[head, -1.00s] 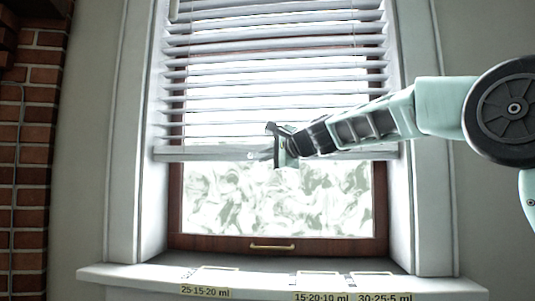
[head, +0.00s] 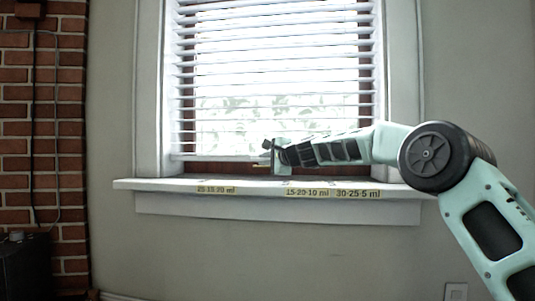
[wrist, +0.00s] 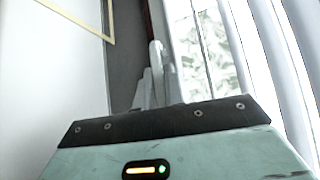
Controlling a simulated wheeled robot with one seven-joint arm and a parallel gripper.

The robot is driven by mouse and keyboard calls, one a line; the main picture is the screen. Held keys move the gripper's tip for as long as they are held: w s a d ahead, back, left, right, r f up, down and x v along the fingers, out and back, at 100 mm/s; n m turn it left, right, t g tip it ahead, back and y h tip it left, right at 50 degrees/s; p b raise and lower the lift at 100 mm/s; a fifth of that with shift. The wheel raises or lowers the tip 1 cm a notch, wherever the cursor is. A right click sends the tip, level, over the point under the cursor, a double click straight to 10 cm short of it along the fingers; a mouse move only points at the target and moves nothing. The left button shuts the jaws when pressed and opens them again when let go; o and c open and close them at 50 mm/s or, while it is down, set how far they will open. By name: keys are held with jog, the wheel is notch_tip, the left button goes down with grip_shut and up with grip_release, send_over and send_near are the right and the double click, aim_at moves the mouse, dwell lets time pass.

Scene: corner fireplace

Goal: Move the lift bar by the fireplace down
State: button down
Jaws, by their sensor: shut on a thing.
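The lift bar (head: 222,158) is the pale bottom rail of the white window blind (head: 280,45). In the head view it hangs low in the window, just above the sill. My gripper (head: 270,153) is shut on the bar near its middle. The arm hides part of the bar to the right. In the wrist view my gripper's fingers (wrist: 154,80) are close together beside the blind's slats (wrist: 265,45). The exact grip there is hard to make out.
The white window sill (head: 265,184) is close below the gripper and carries yellow labels (head: 334,193) on its front edge. Brickwork (head: 57,120) stands at the far left, with a dark object (head: 25,262) at the lower left. The wall below the sill is clear.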

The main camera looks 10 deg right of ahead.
jog(key=shift+f, duration=0.3)
jog(key=c, duration=1.5)
grip_release()
jog(key=b+v, duration=0.5)
jog(key=v, duration=1.2)
jog(key=shift+s+b, duration=0.25)
jog(key=shift+b, duration=0.05)
